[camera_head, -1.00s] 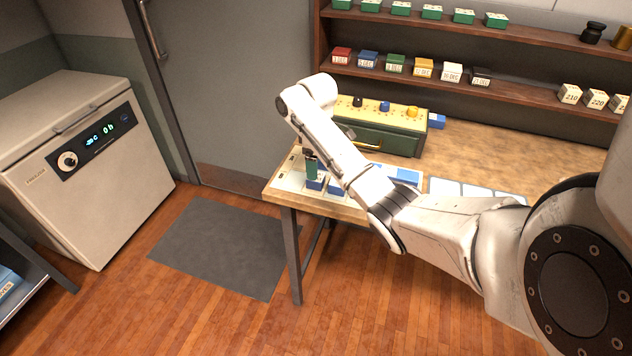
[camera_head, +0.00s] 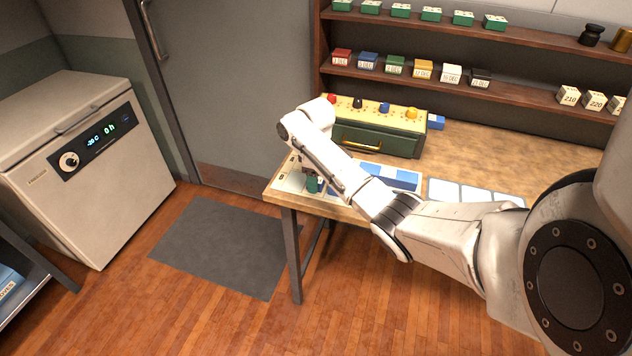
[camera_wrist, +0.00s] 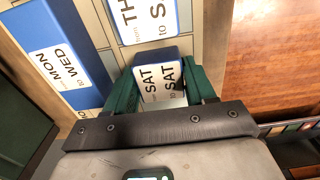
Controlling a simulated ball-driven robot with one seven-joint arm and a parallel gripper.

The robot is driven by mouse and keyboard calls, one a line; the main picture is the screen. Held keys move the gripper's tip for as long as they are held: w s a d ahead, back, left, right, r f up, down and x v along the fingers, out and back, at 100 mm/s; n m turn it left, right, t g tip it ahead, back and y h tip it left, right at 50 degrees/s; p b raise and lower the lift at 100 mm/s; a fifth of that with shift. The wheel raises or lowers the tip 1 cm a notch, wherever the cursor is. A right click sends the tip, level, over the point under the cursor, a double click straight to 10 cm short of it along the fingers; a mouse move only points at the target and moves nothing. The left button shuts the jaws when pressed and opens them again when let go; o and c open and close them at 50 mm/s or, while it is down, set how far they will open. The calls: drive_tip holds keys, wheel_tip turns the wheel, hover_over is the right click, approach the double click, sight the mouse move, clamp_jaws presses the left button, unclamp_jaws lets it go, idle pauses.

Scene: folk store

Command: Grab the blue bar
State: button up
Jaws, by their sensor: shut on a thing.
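My gripper (camera_head: 312,184) is low over the left end of the table's white board. In the wrist view its green fingers (camera_wrist: 162,88) are shut on a short blue bar (camera_wrist: 157,58) with a white label reading SAT to SAT. The fingers stand at its left and right sides. A longer blue bar (camera_wrist: 92,80) labelled MON to WED lies to the left, and another labelled THU (camera_wrist: 170,35) lies just beyond the held bar. Blue bars (camera_head: 405,178) also show right of my gripper in the head view. My arm hides part of the board.
A green box with a yellow top (camera_head: 378,137) and coloured knobs stands behind the board. A blue block (camera_head: 435,122) is beside it. Pale cards (camera_head: 470,192) lie to the right. Shelves with small blocks (camera_head: 396,65) rise behind. Bare wood (camera_head: 510,150) is clear.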

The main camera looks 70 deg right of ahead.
drive_tip(key=c, duration=0.4)
drive_tip(key=shift+c, duration=0.2)
drive_tip(key=shift+r, duration=0.15)
